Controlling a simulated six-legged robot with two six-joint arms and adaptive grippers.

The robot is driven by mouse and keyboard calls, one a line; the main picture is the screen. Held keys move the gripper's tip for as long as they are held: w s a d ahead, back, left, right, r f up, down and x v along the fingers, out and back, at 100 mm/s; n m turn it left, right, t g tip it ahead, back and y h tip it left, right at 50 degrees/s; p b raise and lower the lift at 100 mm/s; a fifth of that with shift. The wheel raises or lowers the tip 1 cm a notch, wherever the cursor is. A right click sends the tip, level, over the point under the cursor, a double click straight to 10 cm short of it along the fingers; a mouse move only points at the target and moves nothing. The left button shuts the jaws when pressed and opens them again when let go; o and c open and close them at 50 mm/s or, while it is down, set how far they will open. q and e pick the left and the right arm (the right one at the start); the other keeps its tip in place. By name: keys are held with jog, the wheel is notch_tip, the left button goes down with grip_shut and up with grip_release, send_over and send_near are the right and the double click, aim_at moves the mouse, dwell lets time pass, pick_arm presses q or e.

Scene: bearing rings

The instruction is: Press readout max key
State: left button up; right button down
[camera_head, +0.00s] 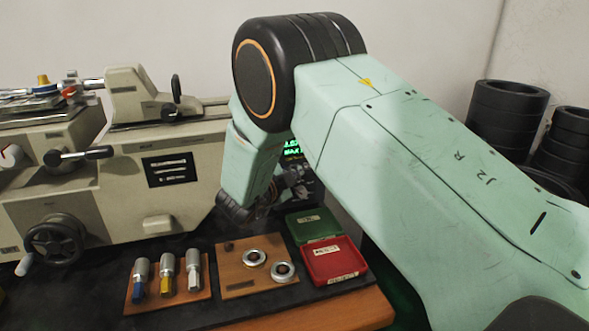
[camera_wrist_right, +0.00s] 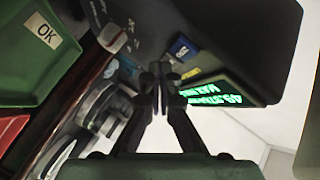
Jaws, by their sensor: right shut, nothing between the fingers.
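The dark readout (camera_head: 293,150) stands behind my right arm in the head view, with green digits and a line that appears to begin with MAX; most of it is hidden. In the right wrist view the readout (camera_wrist_right: 245,35) fills the top, with its green display (camera_wrist_right: 215,93) upside down and a blue key (camera_wrist_right: 183,48) beside it. My right gripper (camera_wrist_right: 158,72) is shut and empty, its tips just in front of the readout's key area. I cannot tell whether they touch a key. In the head view this gripper (camera_head: 290,184) is partly hidden. My left gripper is out of view.
A green OK tray (camera_head: 309,224) and a red tray (camera_head: 336,262) stand in front of the readout. Bearing rings (camera_head: 254,257) lie on a wooden board, with several gauges (camera_head: 167,272) to its left. A lathe (camera_head: 140,190) stands at left.

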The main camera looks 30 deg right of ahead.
jog(key=shift+s+a+r+p, duration=0.15)
jog(key=shift+s+p, duration=0.25)
jog(key=shift+s, duration=0.35)
jog(key=shift+s, duration=0.1)
jog(key=shift+s+a+p, duration=0.2)
jog(key=shift+s+p, duration=0.15)
jog(key=shift+s, duration=0.4)
jog(key=shift+s+a+p, duration=0.2)
jog(key=shift+s+p, duration=0.1)
jog(key=shift+s, duration=0.5)
jog(key=shift+s+a+p, duration=0.2)
jog(key=shift+s+p, duration=0.15)
jog(key=shift+s, duration=0.4)
